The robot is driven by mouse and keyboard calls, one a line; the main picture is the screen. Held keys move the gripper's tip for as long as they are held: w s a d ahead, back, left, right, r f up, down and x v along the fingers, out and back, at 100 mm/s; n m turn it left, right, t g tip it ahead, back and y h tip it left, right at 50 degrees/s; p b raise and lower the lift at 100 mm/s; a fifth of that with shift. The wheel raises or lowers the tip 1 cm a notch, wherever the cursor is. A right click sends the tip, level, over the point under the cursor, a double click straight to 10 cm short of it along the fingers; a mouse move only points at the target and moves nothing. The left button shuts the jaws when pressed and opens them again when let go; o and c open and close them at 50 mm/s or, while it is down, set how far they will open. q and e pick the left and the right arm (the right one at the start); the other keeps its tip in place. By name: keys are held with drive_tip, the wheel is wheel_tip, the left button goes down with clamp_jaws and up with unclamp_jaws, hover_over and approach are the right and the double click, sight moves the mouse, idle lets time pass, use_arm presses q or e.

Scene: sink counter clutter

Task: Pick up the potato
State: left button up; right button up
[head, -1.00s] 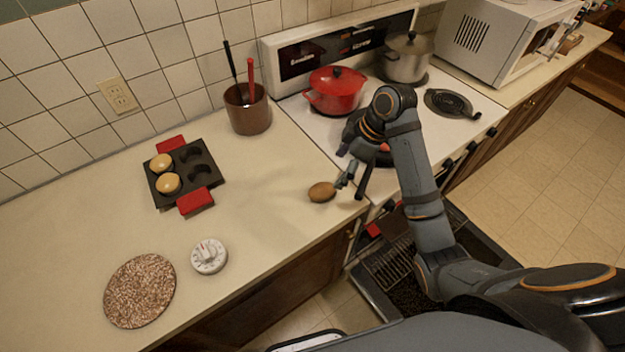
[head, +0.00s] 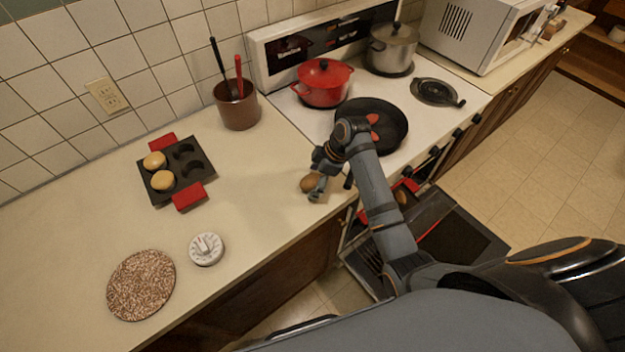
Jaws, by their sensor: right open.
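The brown potato (head: 309,183) lies on the beige counter near its right end, beside the stove. My right gripper (head: 328,187) is directly over and around the potato's right side, with its fingers pointing down. One finger covers part of the potato. The fingers are apart, and I cannot tell whether they touch it. My left gripper is not in view.
A muffin pan (head: 178,172) with red handles and two buns, a white timer (head: 206,249) and a speckled round mat (head: 141,285) are on the counter (head: 255,205). A utensil pot (head: 237,105) stands behind. The stove holds a black pan (head: 392,125) and a red pot (head: 323,83). The oven door is open.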

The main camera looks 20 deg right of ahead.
sight(312, 177)
drive_tip(key=shift+c, duration=0.9)
drive_tip(key=c, duration=1.2)
drive_tip(key=shift+r, duration=0.1)
drive_tip(key=shift+r, duration=0.2)
wheel_tip(312, 177, up, 3)
drive_tip(key=shift+d+f+b, duration=0.15)
drive_tip(key=shift+f+b, duration=0.05)
drive_tip(key=shift+b, duration=0.8)
drive_tip(key=s+d+r+b, duration=0.1)
drive_tip(key=d+r+b, duration=0.2)
drive_tip(key=d+r, duration=0.7)
drive_tip(key=d, duration=0.3)
drive_tip(key=shift+d, duration=0.4)
